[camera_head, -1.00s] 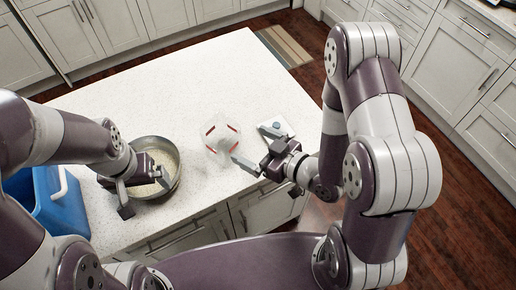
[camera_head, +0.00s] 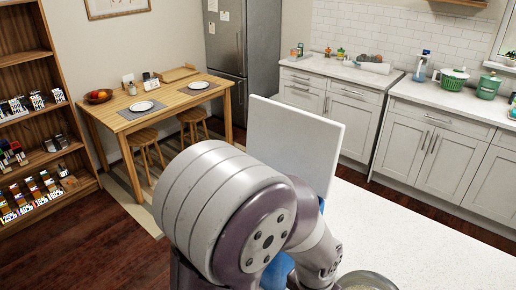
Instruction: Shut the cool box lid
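The cool box lid (camera_head: 295,138) is a white panel that stands upright, raised open, in the middle of the head view. The blue cool box (camera_head: 277,273) shows only in small patches at the bottom, behind my own arm. Most of the box and the lid's lower part are hidden by that arm. Neither of my grippers is in view, so I cannot see whether one touches the box or lid.
A metal pot (camera_head: 366,281) stands on the white counter (camera_head: 410,235) at the bottom edge. The counter right of the lid looks clear. A wooden table (camera_head: 165,103) with stools, a shelf unit (camera_head: 38,115) and a fridge (camera_head: 228,55) are farther back.

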